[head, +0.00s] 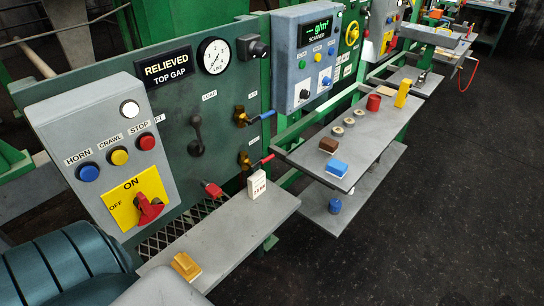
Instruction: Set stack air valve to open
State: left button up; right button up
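On the green panel (228,100) are two brass valves, one above the other. The upper valve (240,116) has a blue lever (268,114) pointing right and slightly up. The lower valve (244,160) has a red lever (266,159), also pointing right and slightly up. Small labels sit above them, but I cannot read them, so I cannot tell which is the stack air valve. A round pressure gauge (214,56) and a sign reading RELIEVED TOP GAP (165,67) are higher on the panel. Neither gripper is in view.
A grey control box (82,118) with buttons and a red rotary switch (149,208) stands left. A narrow shelf (225,232) below the panel holds a white box (256,185) and a yellow block (186,266). Another shelf (368,137) holds several items. Dark floor (440,210) is clear at right.

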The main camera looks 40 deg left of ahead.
aim_at(261, 117)
jog(key=u, duration=1.25)
jog(key=i+l, duration=0.05)
jog(key=l, duration=0.05)
